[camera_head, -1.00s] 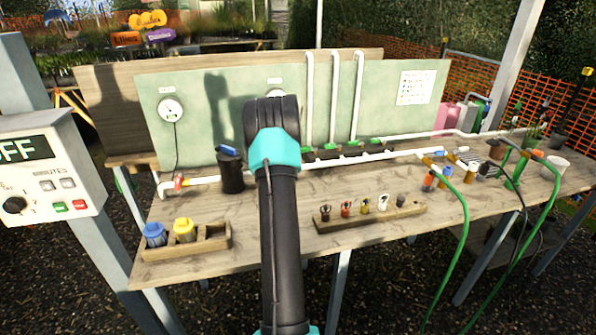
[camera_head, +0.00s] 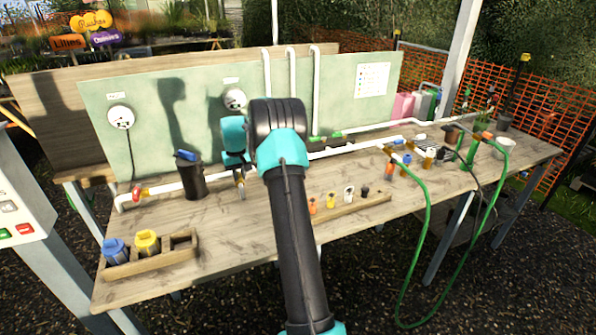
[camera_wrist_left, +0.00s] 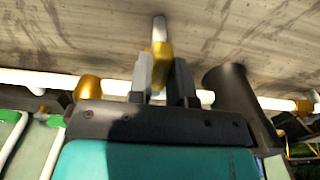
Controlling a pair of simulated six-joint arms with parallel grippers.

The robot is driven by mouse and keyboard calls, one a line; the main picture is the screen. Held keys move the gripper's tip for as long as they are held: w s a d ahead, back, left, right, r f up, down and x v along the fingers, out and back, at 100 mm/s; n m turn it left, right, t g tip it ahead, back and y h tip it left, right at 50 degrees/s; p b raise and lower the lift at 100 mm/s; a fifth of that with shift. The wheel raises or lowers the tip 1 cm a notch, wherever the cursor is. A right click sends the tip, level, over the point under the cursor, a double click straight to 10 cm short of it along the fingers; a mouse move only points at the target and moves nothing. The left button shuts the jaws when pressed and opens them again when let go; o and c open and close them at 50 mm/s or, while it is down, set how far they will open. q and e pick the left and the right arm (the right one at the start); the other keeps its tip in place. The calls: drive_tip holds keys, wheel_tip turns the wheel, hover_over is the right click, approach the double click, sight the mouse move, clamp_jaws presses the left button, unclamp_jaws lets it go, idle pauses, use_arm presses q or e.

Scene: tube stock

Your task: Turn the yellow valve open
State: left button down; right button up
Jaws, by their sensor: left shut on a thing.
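My left gripper (camera_head: 239,177) reaches down to the white pipe at the middle of the bench, right of the black canister. In the left wrist view the gripper (camera_wrist_left: 163,80) is shut on the yellow valve (camera_wrist_left: 160,54), with a grey finger on each side of it. A pale, rounded end sticks out beyond the yellow part. In the head view the valve is mostly hidden by the gripper, so its turn angle cannot be told. My right gripper is not in view.
The black canister (camera_head: 191,178) stands close to the left of the gripper and shows in the wrist view (camera_wrist_left: 238,100). A red valve (camera_head: 137,193) is on the pipe's left end. A wooden holder (camera_head: 150,264) with blue and yellow caps sits front left. Green hoses (camera_head: 424,200) hang at right.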

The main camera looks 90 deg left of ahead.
sight(240, 175)
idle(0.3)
use_arm(q)
drive_tip(key=c, duration=1)
unclamp_jaws()
drive_tip(key=shift+c, duration=0.2)
drive_tip(key=shift+r, duration=0.1)
wheel_tip(240, 175, up, 17)
drive_tip(key=shift+r, duration=0.15)
